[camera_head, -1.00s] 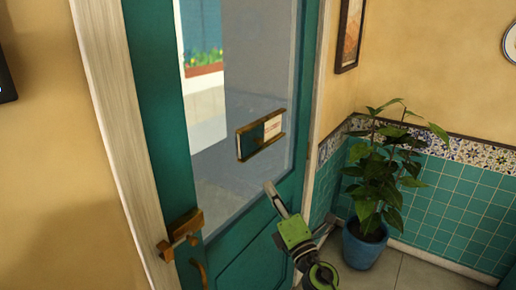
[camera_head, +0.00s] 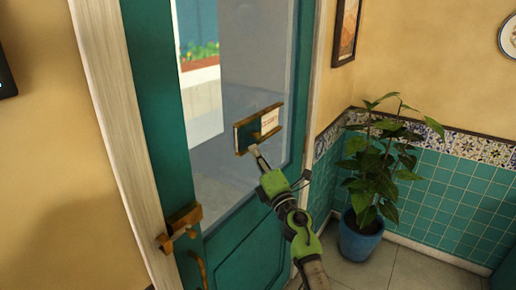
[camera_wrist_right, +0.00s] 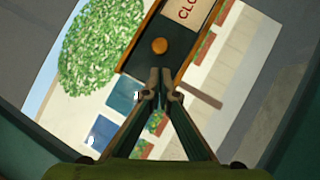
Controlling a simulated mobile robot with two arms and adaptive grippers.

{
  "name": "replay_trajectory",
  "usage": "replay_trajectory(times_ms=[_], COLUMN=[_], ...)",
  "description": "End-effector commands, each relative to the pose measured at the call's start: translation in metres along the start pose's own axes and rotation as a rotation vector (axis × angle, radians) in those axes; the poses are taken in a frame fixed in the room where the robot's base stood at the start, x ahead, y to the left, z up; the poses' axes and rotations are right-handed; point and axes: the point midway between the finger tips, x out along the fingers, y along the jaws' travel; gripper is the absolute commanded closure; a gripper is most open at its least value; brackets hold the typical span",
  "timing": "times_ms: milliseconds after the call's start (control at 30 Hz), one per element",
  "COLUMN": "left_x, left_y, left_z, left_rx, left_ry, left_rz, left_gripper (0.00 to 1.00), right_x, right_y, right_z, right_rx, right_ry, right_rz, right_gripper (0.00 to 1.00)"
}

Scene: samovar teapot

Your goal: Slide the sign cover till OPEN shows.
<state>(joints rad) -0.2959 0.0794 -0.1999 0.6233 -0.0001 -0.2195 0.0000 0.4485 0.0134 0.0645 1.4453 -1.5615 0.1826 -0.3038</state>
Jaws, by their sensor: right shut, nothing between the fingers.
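The sign (camera_head: 258,108) is a wooden-framed holder on the door's glass. Its dark teal cover (camera_head: 248,132) fills the left part, and a pale card with red lettering (camera_head: 269,120) shows at the right. In the right wrist view the cover (camera_wrist_right: 139,53) carries a round orange knob (camera_wrist_right: 160,46), and the card (camera_wrist_right: 203,12) shows "CLO". My right gripper (camera_head: 255,150) is at the sign's lower edge. In the wrist view its fingertips (camera_wrist_right: 165,88) are together and empty, just below the knob, apart from it in the picture. My left gripper is out of view.
The teal door (camera_head: 168,130) has a brass latch and handle (camera_head: 182,225) at lower left. A potted plant (camera_head: 362,238) stands on the floor to the right, beside the tiled wall (camera_head: 450,195). A framed picture (camera_head: 345,30) hangs above.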

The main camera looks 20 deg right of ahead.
Motion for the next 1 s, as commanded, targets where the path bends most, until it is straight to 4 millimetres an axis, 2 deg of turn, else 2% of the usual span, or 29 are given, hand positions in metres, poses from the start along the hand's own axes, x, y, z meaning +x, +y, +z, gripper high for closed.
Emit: replay_trajectory(times_ms=[200, 633, 767, 1000], left_x=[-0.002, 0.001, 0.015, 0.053], left_y=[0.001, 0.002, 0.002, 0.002], left_z=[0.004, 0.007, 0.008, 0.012], left_rx=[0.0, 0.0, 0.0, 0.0], left_ry=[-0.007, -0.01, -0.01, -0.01], left_rz=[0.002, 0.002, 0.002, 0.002], left_gripper=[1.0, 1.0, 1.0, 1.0], right_x=[0.014, 0.016, 0.026, 0.053], right_y=[0.001, -0.002, -0.014, -0.042], right_z=[0.013, 0.016, 0.031, 0.075], right_rx=[0.0, -0.001, -0.006, -0.005], right_ry=[0.001, 0.002, 0.002, 0.001], right_rz=[0.0, 0.001, 0.002, 0.001], right_gripper=[1.0, 1.0, 1.0, 1.0])
